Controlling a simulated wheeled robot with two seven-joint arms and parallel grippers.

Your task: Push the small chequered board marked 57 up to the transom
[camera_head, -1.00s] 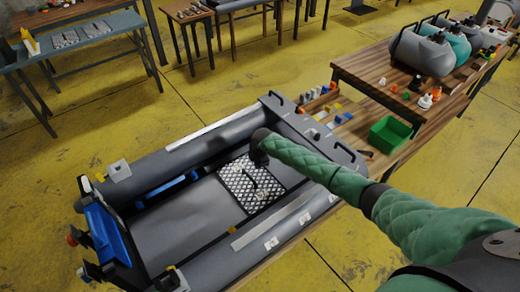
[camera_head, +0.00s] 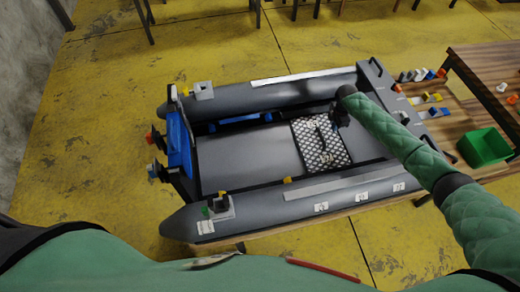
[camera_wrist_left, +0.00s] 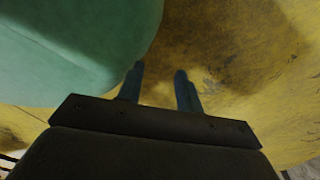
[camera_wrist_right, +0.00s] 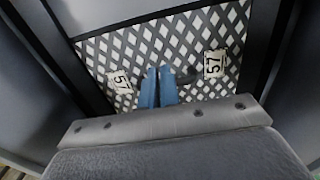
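The chequered board (camera_head: 318,150), black and white with a dark handle, lies flat on the grey floor between the boat's two tubes. In the right wrist view the board (camera_wrist_right: 120,52) shows two labels reading 57. The upright blue panel at the boat's left end looks like the transom (camera_head: 179,142); bare floor lies between it and the board. My right gripper (camera_head: 342,116) is over the board's right part. Its fingers (camera_wrist_right: 158,84) are together beside the handle; contact is unclear. My left gripper (camera_wrist_left: 159,76) is open and empty, away from the boat.
The grey tubes (camera_head: 255,98) flank the boat floor (camera_head: 245,158) on both long sides. A wooden table (camera_head: 455,105) with a green bin (camera_head: 483,147) and small coloured parts stands at the right. Yellow ground (camera_head: 90,130) at the left is clear.

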